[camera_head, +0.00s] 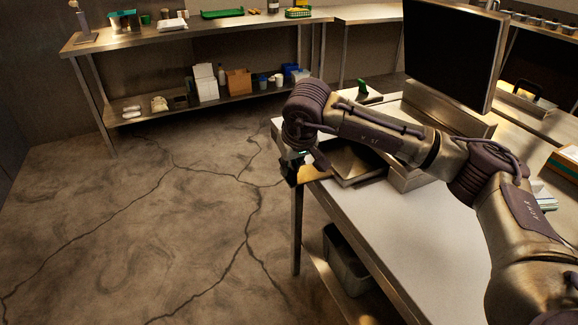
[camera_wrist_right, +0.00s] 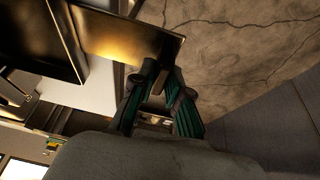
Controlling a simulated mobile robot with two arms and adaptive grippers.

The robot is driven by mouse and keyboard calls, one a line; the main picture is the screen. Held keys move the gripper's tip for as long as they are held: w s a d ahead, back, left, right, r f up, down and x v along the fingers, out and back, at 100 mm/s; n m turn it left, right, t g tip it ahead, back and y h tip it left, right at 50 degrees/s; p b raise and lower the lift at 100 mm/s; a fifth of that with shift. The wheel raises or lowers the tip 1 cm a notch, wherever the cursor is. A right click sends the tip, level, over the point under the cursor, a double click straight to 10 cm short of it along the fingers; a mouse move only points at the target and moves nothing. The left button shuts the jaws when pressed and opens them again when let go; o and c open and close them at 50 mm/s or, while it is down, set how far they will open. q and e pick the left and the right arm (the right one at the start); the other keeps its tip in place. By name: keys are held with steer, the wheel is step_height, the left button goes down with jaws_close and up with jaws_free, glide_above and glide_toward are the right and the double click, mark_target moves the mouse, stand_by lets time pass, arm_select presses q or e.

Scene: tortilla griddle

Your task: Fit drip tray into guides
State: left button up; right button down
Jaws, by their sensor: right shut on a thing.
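The drip tray (camera_head: 352,162) is a shallow dark metal tray at the left end of the griddle's steel body (camera_head: 408,178), partly hidden under my right arm. I cannot tell how far it sits in its guides, which are hidden. My right gripper (camera_head: 293,168) is at the tray's left end, near the table edge. In the right wrist view, the fingertips of my right gripper (camera_wrist_right: 162,74) are shut on the edge of a shiny metal plate of the drip tray (camera_wrist_right: 118,38). My left gripper is not in view.
A white-topped table (camera_head: 395,240) carries the griddle, with free room in front. A large dark upright panel (camera_head: 455,50) stands behind. A grey bin (camera_head: 345,262) is below the table. Cracked open floor (camera_head: 150,220) lies to the left, and a steel shelf table (camera_head: 190,40) at the back.

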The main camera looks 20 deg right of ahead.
steer(key=shift+w+d+b, duration=0.1)
steer(key=shift+d+b, duration=0.5)
steer(key=shift+d, duration=1.25)
stand_by(1.7)
steer(key=shift+d, duration=2.2)
stand_by(2.2)
